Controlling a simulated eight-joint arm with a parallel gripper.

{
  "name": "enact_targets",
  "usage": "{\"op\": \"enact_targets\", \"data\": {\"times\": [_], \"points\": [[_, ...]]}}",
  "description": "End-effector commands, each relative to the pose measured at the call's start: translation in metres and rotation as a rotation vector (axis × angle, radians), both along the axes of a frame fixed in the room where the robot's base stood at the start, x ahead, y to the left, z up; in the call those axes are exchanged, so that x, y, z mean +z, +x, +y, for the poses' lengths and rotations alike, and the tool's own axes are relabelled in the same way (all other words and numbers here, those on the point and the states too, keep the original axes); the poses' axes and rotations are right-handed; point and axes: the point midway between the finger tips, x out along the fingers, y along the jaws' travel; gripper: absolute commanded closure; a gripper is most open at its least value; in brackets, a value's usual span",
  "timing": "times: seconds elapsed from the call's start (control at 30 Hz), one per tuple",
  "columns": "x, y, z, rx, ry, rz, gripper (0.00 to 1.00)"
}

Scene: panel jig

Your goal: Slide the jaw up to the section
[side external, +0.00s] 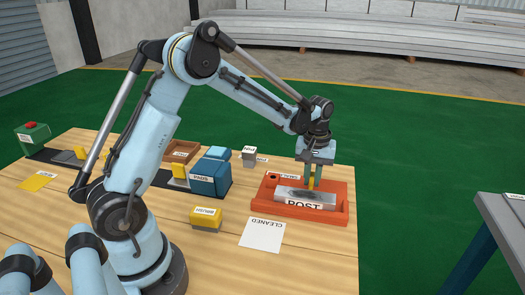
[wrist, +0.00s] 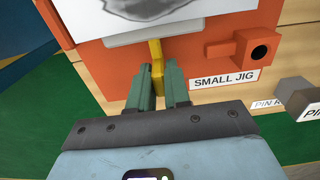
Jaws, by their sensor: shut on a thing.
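The orange small jig (side external: 345,212) stands on the table, and its front with the SMALL JIG label shows in the wrist view (wrist: 195,57). The section marked POST (side external: 322,198) lies in it, pale with a dark smudge; its edge also shows at the top of the wrist view (wrist: 95,12). The jaw is a grey bar (wrist: 135,36) with a yellow handle (wrist: 156,52), beside the section's edge; I cannot tell whether they touch. My gripper (side external: 312,184) points down at the jig, shut on the yellow handle, its fingers on both sides of it (wrist: 163,88). The fingers hide the handle's lower part.
A hole shows in an orange block (wrist: 260,52) of the jig. A grey pin block (side external: 249,157) stands behind the jig, left. A yellow brush (side external: 207,219) and a CLEANED sheet (side external: 262,234) lie left of it. A blue vise (side external: 209,178) stands farther left.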

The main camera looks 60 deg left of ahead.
Motion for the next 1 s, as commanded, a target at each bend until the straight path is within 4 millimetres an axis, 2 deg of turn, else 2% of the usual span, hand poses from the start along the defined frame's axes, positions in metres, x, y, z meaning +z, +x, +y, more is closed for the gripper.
{"op": "enact_targets", "data": {"times": [0.03,0.07,0.17,0.2,0.57,0.67,1.0], "points": [[0.0,0.0,0.0,-0.001,-0.002,0.002,1.0],[0.0,0.0,0.0,-0.001,-0.001,0.003,0.78],[0.0,0.0,0.0,-0.001,-0.001,0.001,0.63],[0.0,0.0,0.0,-0.001,-0.001,0.001,0.62],[0.007,0.0,0.0,0.0,-0.001,0.001,0.62],[0.02,0.0,0.0,0.0,-0.001,0.001,0.62],[0.085,0.0,0.0,0.0,-0.001,0.001,0.62]]}}
